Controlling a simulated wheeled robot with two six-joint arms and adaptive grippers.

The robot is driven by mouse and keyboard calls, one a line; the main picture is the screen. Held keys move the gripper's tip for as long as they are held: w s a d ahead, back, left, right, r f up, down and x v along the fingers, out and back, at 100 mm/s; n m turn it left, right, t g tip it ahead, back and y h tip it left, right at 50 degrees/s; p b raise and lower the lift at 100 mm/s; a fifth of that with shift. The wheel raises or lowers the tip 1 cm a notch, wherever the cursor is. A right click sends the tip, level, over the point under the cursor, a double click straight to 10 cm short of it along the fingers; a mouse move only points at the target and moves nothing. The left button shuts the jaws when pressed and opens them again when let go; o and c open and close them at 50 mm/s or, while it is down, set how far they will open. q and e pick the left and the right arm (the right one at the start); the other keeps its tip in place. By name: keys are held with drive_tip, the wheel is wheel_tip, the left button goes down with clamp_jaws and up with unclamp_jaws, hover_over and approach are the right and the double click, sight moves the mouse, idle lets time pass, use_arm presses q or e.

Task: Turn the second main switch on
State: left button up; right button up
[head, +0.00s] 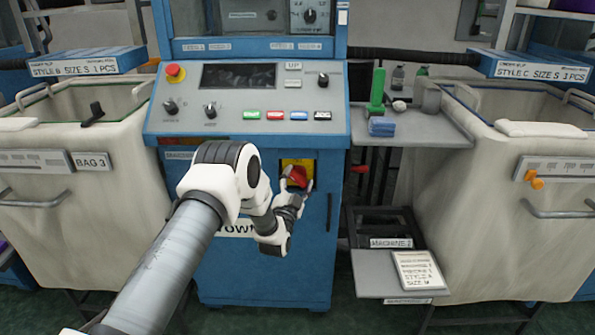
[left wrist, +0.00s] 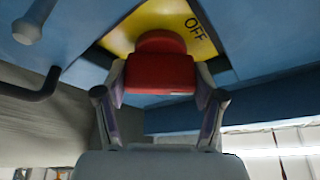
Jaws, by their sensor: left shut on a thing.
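The main switch in view is a red rotary handle (head: 297,176) on a yellow plate (head: 304,164), low on the front of the blue machine. My left gripper (head: 294,190) is shut on this red handle. In the left wrist view the red handle (left wrist: 160,72) sits between the two fingers (left wrist: 160,90), and the yellow plate (left wrist: 190,25) behind it reads OFF on its right side. The handle's exact angle is partly hidden by the gripper. My right gripper is not in view.
The sloped control panel (head: 250,105) with knobs, coloured buttons and a red stop button (head: 175,73) juts out above the switch. A vertical door handle (head: 329,212) is right of it. Fabric bins (head: 75,210) (head: 500,200) flank the machine. A grey side shelf (head: 430,128) holds small items.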

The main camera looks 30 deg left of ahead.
use_arm(q)
drive_tip(key=m+p, duration=0.2)
drive_tip(key=m+g+h+p, duration=0.1)
drive_tip(key=m+p, duration=0.1)
drive_tip(key=m, duration=0.1)
drive_tip(key=m+h+p, duration=0.1)
drive_tip(key=m+p, duration=0.1)
drive_tip(key=shift+r+m+p, duration=0.3)
drive_tip(key=shift+p, duration=0.05)
drive_tip(key=m+g+h+p, duration=0.1)
drive_tip(key=m+p, duration=0.1)
drive_tip(key=shift+f+m, duration=0.15)
drive_tip(key=shift+m, duration=0.15)
drive_tip(key=shift+f+m+g+p, duration=0.15)
drive_tip(key=shift+m+g+p, duration=0.25)
drive_tip(key=shift+p, duration=0.2)
drive_tip(key=shift+f, duration=0.1)
drive_tip(key=o, duration=1.1)
drive_tip(key=shift+d, duration=0.1)
drive_tip(key=shift+o, duration=0.2)
